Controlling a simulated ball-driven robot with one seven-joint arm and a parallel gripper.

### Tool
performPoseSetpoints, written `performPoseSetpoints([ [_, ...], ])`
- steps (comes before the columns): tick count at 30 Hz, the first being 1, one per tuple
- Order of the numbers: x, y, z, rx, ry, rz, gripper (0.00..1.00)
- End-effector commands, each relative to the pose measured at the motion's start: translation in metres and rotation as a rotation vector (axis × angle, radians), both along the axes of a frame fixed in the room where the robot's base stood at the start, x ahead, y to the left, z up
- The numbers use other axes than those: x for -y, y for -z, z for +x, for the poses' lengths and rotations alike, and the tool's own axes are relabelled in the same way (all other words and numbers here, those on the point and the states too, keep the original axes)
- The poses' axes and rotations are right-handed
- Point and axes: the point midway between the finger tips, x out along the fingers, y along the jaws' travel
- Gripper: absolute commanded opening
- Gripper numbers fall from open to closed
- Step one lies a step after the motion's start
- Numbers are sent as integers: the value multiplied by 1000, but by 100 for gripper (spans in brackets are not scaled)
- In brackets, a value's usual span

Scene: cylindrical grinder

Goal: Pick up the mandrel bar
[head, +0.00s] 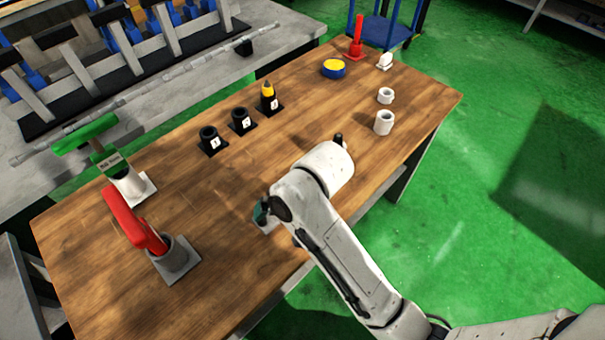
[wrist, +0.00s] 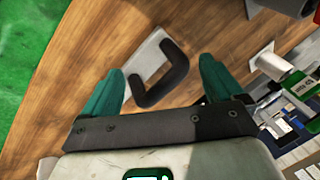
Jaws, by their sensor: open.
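A black, bent U-shaped bar (wrist: 178,70) shows in the wrist view on a small grey plate (wrist: 148,58). It may be the mandrel bar; no label shows. My gripper (wrist: 160,68) is open, with its teal fingers spread on either side of the bar and nothing held. In the head view my gripper (head: 262,212) is low over the front middle of the table, partly behind my arm. The plate's edge shows beside it; the bent bar is hidden there. A long grey bar (head: 165,83) lies along the machine at the back left.
The wooden table (head: 215,285) holds a red handle (head: 130,215) in a grey holder, a green-topped tool (head: 105,160), several black sockets (head: 241,121), a yellow-blue disc (head: 333,68), a red tool (head: 355,45) and white rings (head: 384,122).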

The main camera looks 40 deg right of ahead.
Motion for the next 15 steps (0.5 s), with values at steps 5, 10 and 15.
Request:
performPoseSetpoints([
  [5, 15, -16, 49, -123, 272, 98, 94],
  [10, 49, -20, 71, -257, 537, 106, 94],
  [15, 97, -20, 74, -367, 803, 58, 94],
])
